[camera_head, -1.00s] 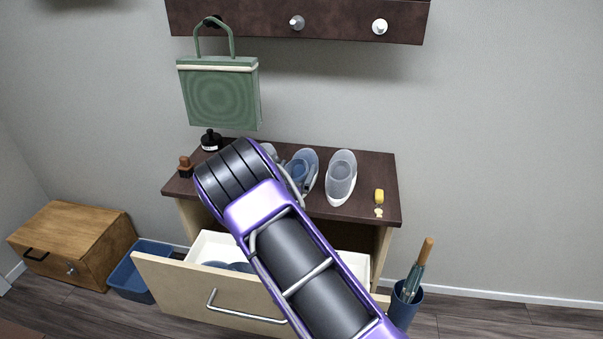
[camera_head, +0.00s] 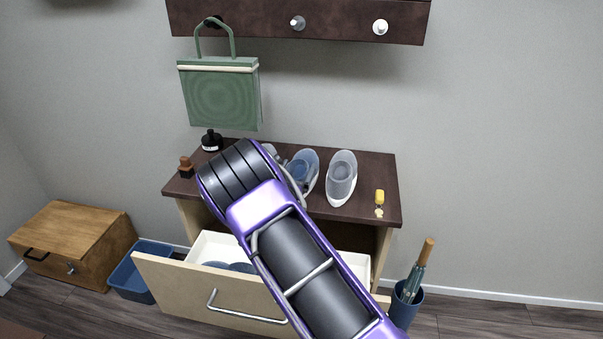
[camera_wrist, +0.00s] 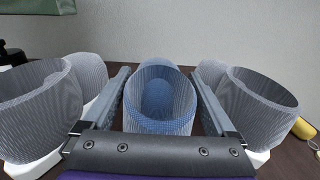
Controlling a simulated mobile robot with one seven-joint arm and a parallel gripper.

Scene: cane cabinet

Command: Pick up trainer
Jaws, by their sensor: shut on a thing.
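A blue shoe (camera_head: 305,165) stands on the dark top of the cabinet, between paler shoes. In the wrist view the blue shoe (camera_wrist: 160,102) sits between the two fingers of my gripper (camera_wrist: 160,95), its open collar facing the camera. My gripper is shut on this shoe, one finger along each side. A grey and white shoe (camera_head: 341,180) stands to its right, also seen in the wrist view (camera_wrist: 257,105). Another grey and white shoe (camera_wrist: 38,105) is at the left. In the head view my arm hides most of the gripper and part of the left shoe.
The cabinet top (camera_head: 375,170) also holds a black bottle (camera_head: 210,141), a brown brush-like item (camera_head: 185,167) and a yellow item (camera_head: 379,197). A green bag (camera_head: 220,95) hangs above. The drawer (camera_head: 190,295) below stands open. A blue umbrella bin (camera_head: 403,305) is at the right.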

